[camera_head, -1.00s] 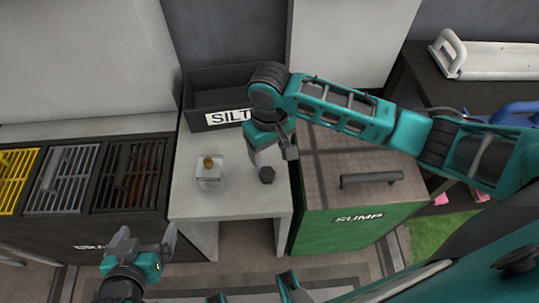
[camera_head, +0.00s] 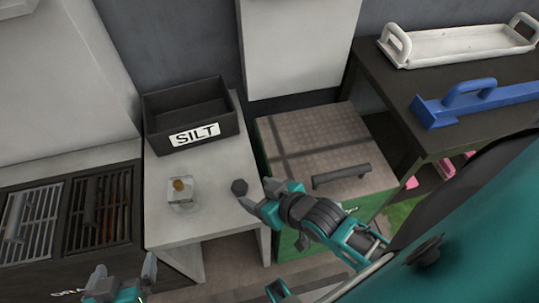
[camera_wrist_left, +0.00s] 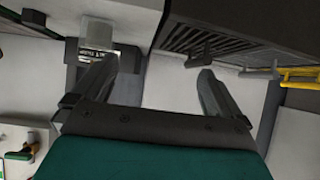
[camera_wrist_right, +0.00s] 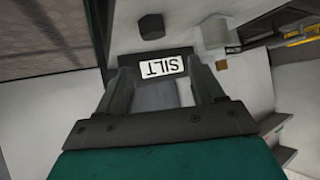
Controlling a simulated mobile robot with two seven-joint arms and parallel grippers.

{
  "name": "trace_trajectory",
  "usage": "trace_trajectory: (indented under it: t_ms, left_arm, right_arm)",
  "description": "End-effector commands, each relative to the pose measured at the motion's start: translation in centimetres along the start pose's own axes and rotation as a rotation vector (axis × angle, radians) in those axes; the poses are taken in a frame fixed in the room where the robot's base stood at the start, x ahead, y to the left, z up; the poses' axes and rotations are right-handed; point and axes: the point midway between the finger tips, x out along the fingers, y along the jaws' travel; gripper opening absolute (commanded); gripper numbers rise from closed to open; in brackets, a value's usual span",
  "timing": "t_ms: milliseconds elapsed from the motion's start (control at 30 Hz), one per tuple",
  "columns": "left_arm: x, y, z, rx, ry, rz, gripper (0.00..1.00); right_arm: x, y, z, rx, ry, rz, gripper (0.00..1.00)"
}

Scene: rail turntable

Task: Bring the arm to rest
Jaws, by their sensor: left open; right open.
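My right gripper (camera_head: 257,195) is open and empty. In the head view it appears at the right front edge of the white table (camera_head: 215,222), close beside a small dark hexagonal piece (camera_head: 239,187). Its open fingers also show in the right wrist view (camera_wrist_right: 158,78), with the upside-down SILT label (camera_wrist_right: 162,67) between them in the picture. My left gripper (camera_head: 125,270) is open and empty at the bottom left of the head view, in front of the drain unit. It also shows open in the left wrist view (camera_wrist_left: 155,80).
Dark grates (camera_head: 62,225) lie left. A blue handled tool (camera_head: 475,103) and white tray (camera_head: 455,45) are right.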

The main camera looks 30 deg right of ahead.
Motion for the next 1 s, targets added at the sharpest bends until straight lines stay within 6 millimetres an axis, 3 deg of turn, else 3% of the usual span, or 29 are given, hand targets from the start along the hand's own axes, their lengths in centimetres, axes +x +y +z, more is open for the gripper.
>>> trace_trajectory:
  t_ms: [133, 467, 767, 1000]
  left_arm:
    - [0.0, 0.0, 0.0, 0.0, 0.0, 0.0, 1.0]
    - [-0.1, 0.0, -0.1, 0.001, 0.0, 0.001, 1.0]
    - [-2.3, -0.6, -3.1, 0.01, 0.014, -0.014, 1.0]
    - [-2.2, -1.2, -1.4, 0.01, -0.007, -0.029, 1.0]
  right_arm:
    - [-1.4, 1.2, 0.9, -0.037, 0.03, 0.048, 0.67]
    - [-1.6, 1.3, 0.8, -0.044, 0.034, 0.053, 0.67]
    - [-3.9, 1.9, -1.1, -0.049, 0.028, 0.072, 0.67]
    - [-3.8, 2.1, -0.8, -0.05, 0.031, 0.077, 0.67]
